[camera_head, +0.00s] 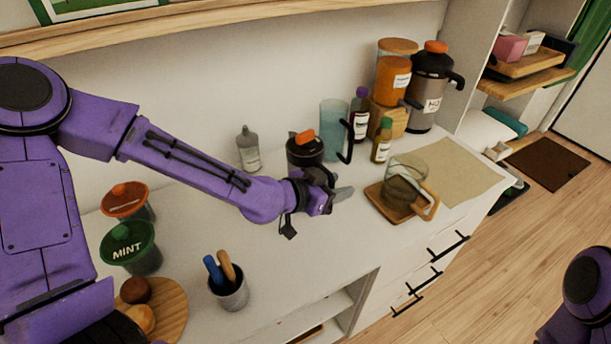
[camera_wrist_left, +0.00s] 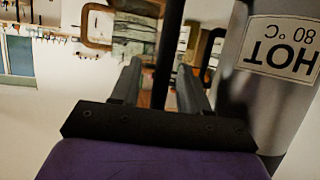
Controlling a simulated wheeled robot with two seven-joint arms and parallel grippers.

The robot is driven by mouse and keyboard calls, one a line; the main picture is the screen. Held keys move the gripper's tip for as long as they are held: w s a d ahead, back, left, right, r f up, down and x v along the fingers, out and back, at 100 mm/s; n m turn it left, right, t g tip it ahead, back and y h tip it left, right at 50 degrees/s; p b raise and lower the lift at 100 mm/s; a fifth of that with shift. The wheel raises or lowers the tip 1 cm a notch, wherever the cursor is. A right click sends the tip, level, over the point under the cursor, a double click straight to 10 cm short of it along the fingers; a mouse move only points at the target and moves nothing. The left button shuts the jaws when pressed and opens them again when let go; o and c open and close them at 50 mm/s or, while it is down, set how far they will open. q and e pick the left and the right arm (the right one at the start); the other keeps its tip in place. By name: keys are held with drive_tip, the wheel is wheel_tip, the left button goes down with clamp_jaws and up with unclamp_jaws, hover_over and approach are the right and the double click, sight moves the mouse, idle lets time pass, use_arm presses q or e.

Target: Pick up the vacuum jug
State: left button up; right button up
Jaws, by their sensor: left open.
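The vacuum jug (camera_head: 305,150), dark with an orange lid knob, stands on the white counter near the back wall. My left gripper and forearm hide its lower part in the head view. In the left wrist view, the jug's grey metal body (camera_wrist_left: 262,98) is close on the right, with an upside-down "HOT 80 °C" label. My left gripper (camera_head: 340,190) is beside the jug, its fingers pointing right. In the left wrist view the gripper (camera_wrist_left: 158,85) is open, and a black upright bar, apparently the jug's handle (camera_wrist_left: 169,50), shows between the fingers. I cannot tell whether they touch. My right gripper is out of view.
A blue glass pitcher (camera_head: 335,125), bottles (camera_head: 383,140) and a larger orange-lidded dispenser (camera_head: 432,90) stand behind and right. A glass mug (camera_head: 405,180) sits on a wooden tray (camera_head: 375,193). A utensil cup (camera_head: 230,290) and a MINT canister (camera_head: 130,247) stand at the left front.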

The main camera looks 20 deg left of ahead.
use_arm(q)
drive_tip(key=shift+w+d, duration=0.1)
drive_tip(key=shift+w, duration=0.05)
clamp_jaws()
idle(1.3)
drive_tip(key=shift+w, duration=0.1)
